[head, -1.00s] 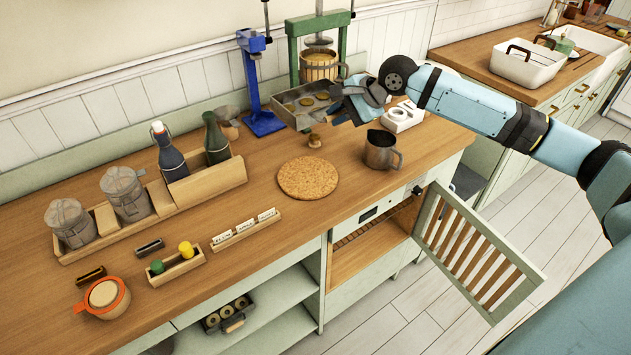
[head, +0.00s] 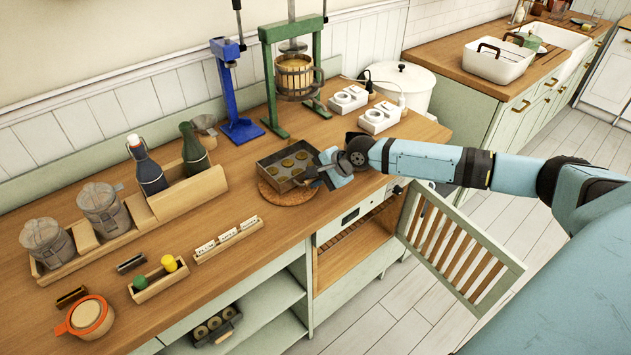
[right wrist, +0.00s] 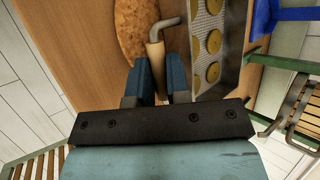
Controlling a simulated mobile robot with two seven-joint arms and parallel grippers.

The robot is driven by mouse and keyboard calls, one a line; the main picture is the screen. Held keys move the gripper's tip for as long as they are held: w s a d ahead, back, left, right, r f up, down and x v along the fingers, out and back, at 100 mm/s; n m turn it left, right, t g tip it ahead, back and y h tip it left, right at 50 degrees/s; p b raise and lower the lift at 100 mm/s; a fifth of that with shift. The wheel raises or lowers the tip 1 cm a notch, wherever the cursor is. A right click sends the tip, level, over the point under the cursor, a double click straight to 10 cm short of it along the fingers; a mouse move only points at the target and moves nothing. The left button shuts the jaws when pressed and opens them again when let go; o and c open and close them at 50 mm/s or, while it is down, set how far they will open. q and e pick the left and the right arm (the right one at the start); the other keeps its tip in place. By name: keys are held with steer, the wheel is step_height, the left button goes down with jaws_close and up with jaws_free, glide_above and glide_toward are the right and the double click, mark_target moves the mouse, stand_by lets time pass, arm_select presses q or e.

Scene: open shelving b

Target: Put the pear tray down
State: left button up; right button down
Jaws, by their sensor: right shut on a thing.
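The pear tray (head: 271,173) is a grey metal tray with several round yellow-brown pieces in it. It is over the far part of the round cork mat (head: 290,199); I cannot tell if it touches the mat. My right gripper (head: 318,174) is at the tray's right side. In the right wrist view, its fingers (right wrist: 156,82) are shut around a pale wooden handle (right wrist: 155,52) on a bent metal rod beside the tray (right wrist: 240,45). The cork mat (right wrist: 130,25) shows left of the handle there. My left gripper is not in view.
A green press (head: 268,85) and blue stand (head: 228,100) are behind the tray. White socket blocks (head: 348,99) stand at the back right. A label rack (head: 228,240) is front left. A slatted door (head: 455,245) hangs open below the counter.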

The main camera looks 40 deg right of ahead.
steer(key=shift+f, duration=0.65)
steer(key=c, duration=1.1)
jaws_free()
